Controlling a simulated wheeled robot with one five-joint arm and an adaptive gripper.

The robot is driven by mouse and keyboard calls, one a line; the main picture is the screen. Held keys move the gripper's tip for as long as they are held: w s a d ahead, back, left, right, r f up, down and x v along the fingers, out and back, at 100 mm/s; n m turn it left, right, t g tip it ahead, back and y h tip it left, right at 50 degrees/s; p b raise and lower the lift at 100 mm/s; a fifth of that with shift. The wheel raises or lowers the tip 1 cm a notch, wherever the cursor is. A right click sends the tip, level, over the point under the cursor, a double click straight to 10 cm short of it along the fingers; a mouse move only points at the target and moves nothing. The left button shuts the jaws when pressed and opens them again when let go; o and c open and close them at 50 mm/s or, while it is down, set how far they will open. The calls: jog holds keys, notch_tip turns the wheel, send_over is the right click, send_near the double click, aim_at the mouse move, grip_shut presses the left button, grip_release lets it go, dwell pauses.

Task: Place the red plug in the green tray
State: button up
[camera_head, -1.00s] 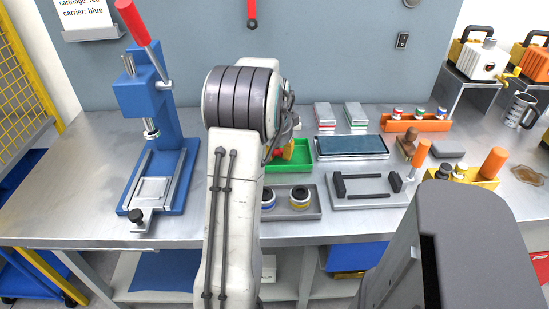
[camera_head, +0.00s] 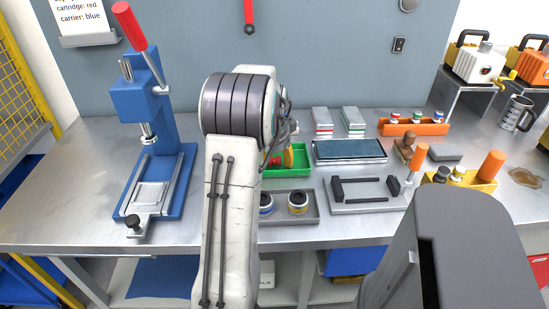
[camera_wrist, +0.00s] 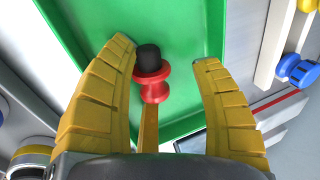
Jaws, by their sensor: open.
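The green tray (camera_head: 303,160) lies on the table behind my arm, which hides its left part. The tray (camera_wrist: 187,28) fills the upper middle of the wrist view. The red plug (camera_wrist: 153,88), with a black end, is over the tray floor between my yellow fingers. I cannot tell whether it touches the floor. My gripper (camera_wrist: 165,53) is open, with a gap between the plug and the right finger; the left fingertip is close to the plug. A yellow bar shows just below the plug. In the head view my arm hides most of the gripper.
A blue press (camera_head: 158,140) stands on the left. A grey tray (camera_head: 273,218) with ringed pucks is in front of the green tray. A dark-topped panel (camera_head: 348,150), a grey fixture (camera_head: 370,205) and an orange rack (camera_head: 425,128) are to the right. The table's front left is clear.

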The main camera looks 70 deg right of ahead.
jog(key=p+v, duration=0.1)
jog(key=v, duration=1.1)
jog(key=shift+r, duration=0.15)
jog(key=w+a+r+n+t+y, duration=0.1)
jog(key=w+a+n, duration=0.75)
jog(key=a, duration=0.35)
jog(key=w+a+n+t, duration=0.1)
jog(key=w+a+n, duration=0.6)
jog(key=w+a, duration=0.3)
jog(key=s+a+f+n+y, duration=0.1)
jog(key=s+a+f+n, duration=0.1)
jog(key=a+n, duration=0.6)
jog(key=s+a+f+n+y, duration=0.1)
jog(key=s+a+n, duration=0.3)
jog(key=a+n, duration=0.4)
jog(key=a+f, duration=0.1)
jog(key=a, duration=0.6)
jog(key=shift+s+a+f+t, duration=0.2)
jog(key=shift+s+a+t, duration=0.1)
jog(key=shift+s+a, duration=0.1)
jog(key=shift+r+n, duration=0.1)
jog(key=shift+n, duration=0.15)
notch_tip(320, 180, up, 8)
jog(key=p, duration=0.7)
jog(key=shift+p, duration=0.4)
